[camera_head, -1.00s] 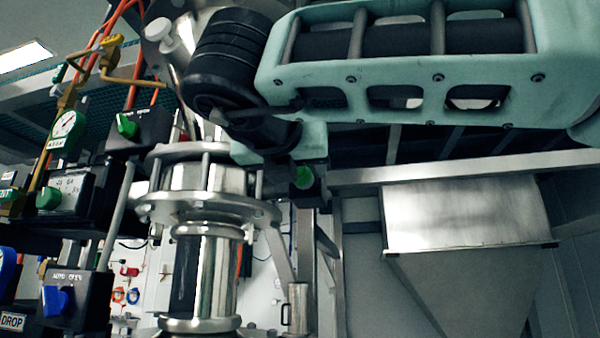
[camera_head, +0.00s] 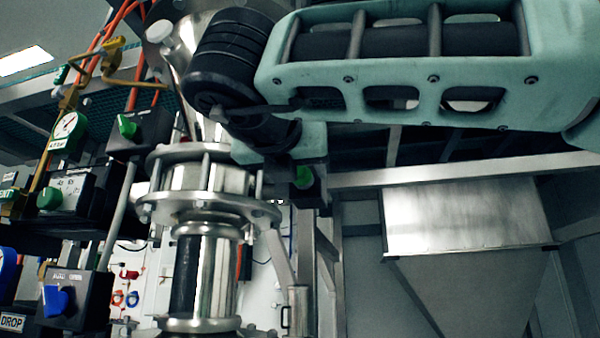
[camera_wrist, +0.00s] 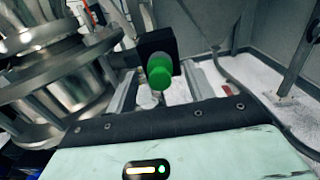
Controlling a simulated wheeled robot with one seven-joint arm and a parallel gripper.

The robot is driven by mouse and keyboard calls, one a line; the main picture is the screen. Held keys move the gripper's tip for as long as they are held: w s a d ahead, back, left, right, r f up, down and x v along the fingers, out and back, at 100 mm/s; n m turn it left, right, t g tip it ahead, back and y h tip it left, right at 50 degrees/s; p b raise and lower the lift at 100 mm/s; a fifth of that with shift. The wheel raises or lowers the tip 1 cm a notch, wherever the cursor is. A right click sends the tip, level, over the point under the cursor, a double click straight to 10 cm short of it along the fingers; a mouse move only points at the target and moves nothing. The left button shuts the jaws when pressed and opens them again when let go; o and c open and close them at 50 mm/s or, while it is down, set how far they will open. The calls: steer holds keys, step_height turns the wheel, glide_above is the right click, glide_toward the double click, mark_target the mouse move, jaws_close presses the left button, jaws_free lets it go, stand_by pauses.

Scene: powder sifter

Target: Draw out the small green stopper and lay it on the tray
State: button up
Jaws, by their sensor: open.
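The small green stopper (camera_wrist: 159,73) is a rounded green knob on a black block (camera_wrist: 158,43), seen in the wrist view. It also shows in the head view (camera_head: 304,177), just below the end of my arm. My gripper (camera_wrist: 162,90) is open, with its grey fingers to either side of the stopper in the wrist view. I cannot tell whether they touch it. In the head view the fingers are hidden. I cannot make out the tray in either view.
A steel flanged pipe (camera_head: 207,210) stands close to the left of the stopper. A steel hopper (camera_head: 462,220) is at the right. Black control boxes with knobs and a gauge (camera_head: 66,126) line the left side. A thin dark cable (camera_wrist: 232,75) passes right of the gripper.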

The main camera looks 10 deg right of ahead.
stand_by(0.5)
jaws_close()
steer(key=shift+b, duration=0.3)
steer(key=shift+s, duration=0.1)
steer(key=shift+b+v, duration=0.4)
steer(key=shift+v, duration=2.5)
